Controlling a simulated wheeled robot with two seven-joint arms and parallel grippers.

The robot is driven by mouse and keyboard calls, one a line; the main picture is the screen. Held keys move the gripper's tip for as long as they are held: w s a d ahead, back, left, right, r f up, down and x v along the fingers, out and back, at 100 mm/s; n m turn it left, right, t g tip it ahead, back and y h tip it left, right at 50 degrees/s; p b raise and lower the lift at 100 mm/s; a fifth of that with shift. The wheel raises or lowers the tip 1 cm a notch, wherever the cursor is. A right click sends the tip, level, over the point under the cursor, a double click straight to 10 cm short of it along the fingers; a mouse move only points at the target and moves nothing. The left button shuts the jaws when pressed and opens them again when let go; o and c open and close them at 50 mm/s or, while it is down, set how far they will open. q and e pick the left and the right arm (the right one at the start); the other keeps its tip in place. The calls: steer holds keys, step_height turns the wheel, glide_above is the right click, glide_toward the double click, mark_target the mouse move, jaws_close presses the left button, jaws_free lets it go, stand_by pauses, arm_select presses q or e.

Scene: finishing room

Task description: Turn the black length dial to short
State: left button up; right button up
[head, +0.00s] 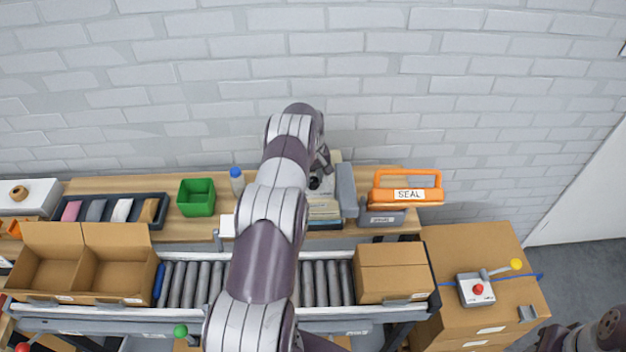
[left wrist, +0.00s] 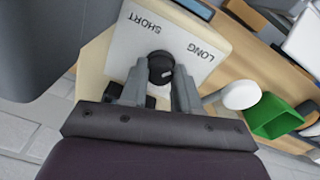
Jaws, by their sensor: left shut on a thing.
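The black length dial (left wrist: 160,68) sits on a cream panel (left wrist: 180,35) printed SHORT on the left and LONG on the right in the left wrist view. A small pale mark shows on the dial's lower right side. My left gripper (left wrist: 160,84) is shut on the dial, one finger on each side. In the head view my left gripper (head: 318,178) is at the cream machine on the back bench, and my arm hides most of the dial and panel. At the lower right a dark part of my right arm shows, but its gripper does not.
A green bin (head: 196,197) and a blue-capped bottle (head: 237,181) stand left of my arm on the bench. An orange SEAL tool (head: 408,188) stands to the right. A roller conveyor (head: 190,284) with an open carton (head: 84,264) and a closed carton (head: 391,271) runs in front.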

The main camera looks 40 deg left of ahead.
mark_target(314, 181)
arm_select(q)
steer(key=n+b, duration=0.1)
steer(key=b, duration=0.1)
steer(key=n+b, duration=0.4)
steer(key=shift+f, duration=0.25)
steer(key=n+b, duration=0.3)
steer(key=n, duration=0.1)
steer(key=shift+r+n, duration=0.1)
steer(key=shift+n, duration=0.3)
steer(key=n, duration=0.2)
steer(key=shift+r+n+b, duration=0.1)
steer(key=shift+n+b, duration=0.2)
steer(key=shift+n, duration=2)
arm_select(e)
step_height(314, 181, down, 10)
arm_select(q)
steer(key=shift+y, duration=0.3)
arm_select(e)
steer(key=shift+f, duration=0.1)
arm_select(q)
steer(key=o, duration=1.1)
steer(key=shift+c, duration=0.2)
step_height(314, 181, up, 13)
steer(key=p, duration=1)
steer(key=shift+s+d, duration=0.15)
steer(key=shift+d, duration=0.05)
arm_select(e)
step_height(314, 181, up, 10)
